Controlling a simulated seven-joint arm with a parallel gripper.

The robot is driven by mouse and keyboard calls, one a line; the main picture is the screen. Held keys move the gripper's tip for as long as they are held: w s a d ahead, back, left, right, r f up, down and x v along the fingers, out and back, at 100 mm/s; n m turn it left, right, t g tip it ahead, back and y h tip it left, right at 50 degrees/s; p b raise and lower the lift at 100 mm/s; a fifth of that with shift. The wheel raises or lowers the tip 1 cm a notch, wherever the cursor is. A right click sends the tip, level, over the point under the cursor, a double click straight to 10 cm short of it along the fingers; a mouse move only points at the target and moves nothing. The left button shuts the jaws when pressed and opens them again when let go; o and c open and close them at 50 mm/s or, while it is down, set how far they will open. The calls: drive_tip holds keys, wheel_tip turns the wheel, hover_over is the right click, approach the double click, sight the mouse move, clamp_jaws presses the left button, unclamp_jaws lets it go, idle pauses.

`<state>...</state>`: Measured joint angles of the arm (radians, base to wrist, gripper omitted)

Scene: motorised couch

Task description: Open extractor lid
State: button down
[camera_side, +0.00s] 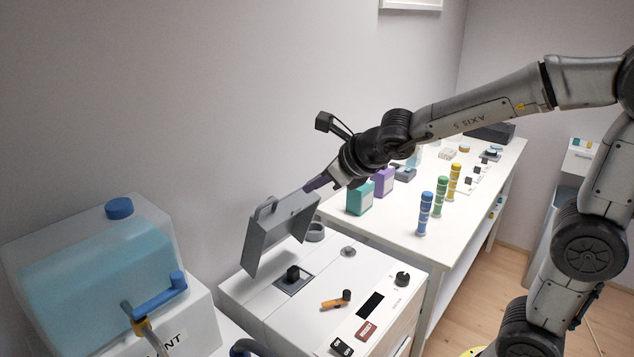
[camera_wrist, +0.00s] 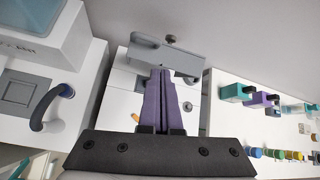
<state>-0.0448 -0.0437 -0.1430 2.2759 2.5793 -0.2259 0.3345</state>
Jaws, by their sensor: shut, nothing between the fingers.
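The extractor (camera_side: 330,285) is a white box on the table in the lower middle of the side view. Its grey lid (camera_side: 278,236) is raised and steeply tilted above the box, and a loop handle (camera_side: 265,209) shows at its upper left. My gripper (camera_side: 315,184) has purple fingers, shut and empty, with the tips at the lid's upper right corner. In the wrist view the fingers (camera_wrist: 161,75) point at the grey lid (camera_wrist: 180,58) and overlap its edge. I cannot tell whether they touch it.
A square recess with a black knob (camera_side: 293,274) lies on the extractor's top. An orange lever (camera_side: 335,301) and a black dial (camera_side: 402,279) are nearby. A blue liquid tank (camera_side: 95,255) stands at left. A white table behind holds teal and purple boxes (camera_side: 360,197) and several coloured cylinders (camera_side: 441,196).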

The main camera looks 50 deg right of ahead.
drive_tip(key=s+d+m+g+h, duration=0.1)
drive_tip(key=s+d+g+h, duration=0.25)
drive_tip(key=d+h, duration=0.85)
drive_tip(key=w+d+r+n+t+h, duration=0.4)
drive_tip(key=w+d+r+t, duration=0.1)
drive_tip(key=w+d, duration=0.2)
drive_tip(key=n+t+y, duration=1.2)
drive_tip(key=n+y, duration=0.1)
drive_tip(key=y, duration=0.5)
approach(296, 211)
wheel_tip(296, 211, up, 4)
drive_tip(key=w+d, duration=0.2)
drive_tip(key=w, duration=0.1)
drive_tip(key=s+f+g, duration=0.1)
drive_tip(key=s+f, duration=0.3)
drive_tip(key=f, duration=0.3)
drive_tip(key=shift+h, duration=0.4)
drive_tip(key=x, duration=1.3)
drive_tip(key=shift+w+d, duration=0.4)
